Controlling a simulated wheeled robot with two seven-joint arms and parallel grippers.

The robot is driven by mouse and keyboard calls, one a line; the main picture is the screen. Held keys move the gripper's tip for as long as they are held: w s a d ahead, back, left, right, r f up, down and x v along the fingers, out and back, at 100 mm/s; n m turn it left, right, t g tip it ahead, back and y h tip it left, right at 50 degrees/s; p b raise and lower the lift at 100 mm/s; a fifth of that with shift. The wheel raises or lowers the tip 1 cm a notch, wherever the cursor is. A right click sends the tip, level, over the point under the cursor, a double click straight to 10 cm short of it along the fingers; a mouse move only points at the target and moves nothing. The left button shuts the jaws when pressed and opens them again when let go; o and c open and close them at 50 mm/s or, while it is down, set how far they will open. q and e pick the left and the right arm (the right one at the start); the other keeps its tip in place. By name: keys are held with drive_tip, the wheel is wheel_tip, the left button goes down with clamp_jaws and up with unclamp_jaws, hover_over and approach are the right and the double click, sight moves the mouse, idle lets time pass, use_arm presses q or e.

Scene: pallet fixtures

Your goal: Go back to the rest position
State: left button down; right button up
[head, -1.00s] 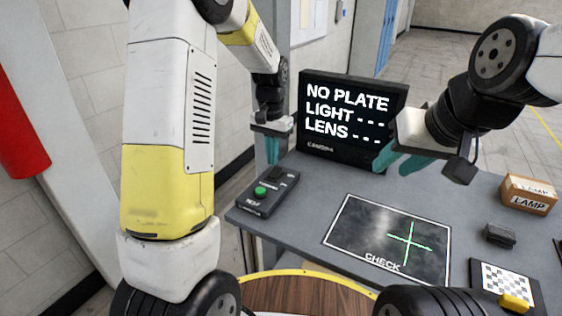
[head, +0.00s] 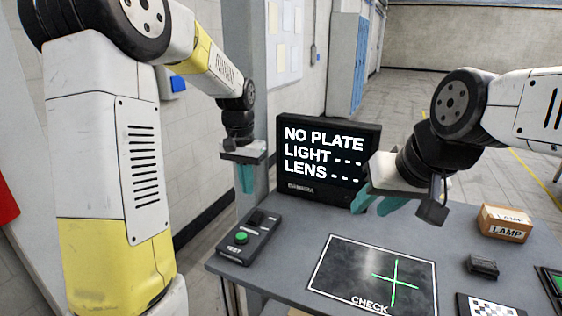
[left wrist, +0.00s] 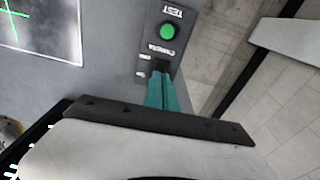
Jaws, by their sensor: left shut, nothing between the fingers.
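My left gripper (head: 246,179) hangs fingers down above the back end of a dark control box (head: 250,238) in the head view. Its teal fingers are together and empty. In the left wrist view the closed fingers (left wrist: 163,96) overlap the black switch on the box, hiding part of it. The head view shows a gap between the fingertips and the box. The green TEST button (left wrist: 167,31) is clear of the fingers. My right gripper (head: 378,202) is in front of the monitor's lower right, its teal fingers apart with nothing seen between them.
The monitor (head: 327,160) reads NO PLATE, with dashes for LIGHT and LENS. The CHECK plate (head: 345,272), showing a green cross, lies on the grey table (head: 300,220). A LAMP box (head: 505,223), a small black block (head: 482,265) and a checkered board (head: 487,306) are at right.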

use_arm(q)
drive_tip(key=s+a+r+n+t+h, duration=0.1)
drive_tip(key=s+r, duration=0.3)
drive_tip(key=s, duration=0.6)
drive_tip(key=s+a+r+n+t, duration=0.1)
drive_tip(key=s+r+t, duration=0.3)
drive_tip(key=s, duration=0.7)
drive_tip(key=shift+s+r+n+t+h, duration=0.3)
drive_tip(key=shift+r+n+h, duration=0.1)
drive_tip(key=shift+r+n, duration=0.25)
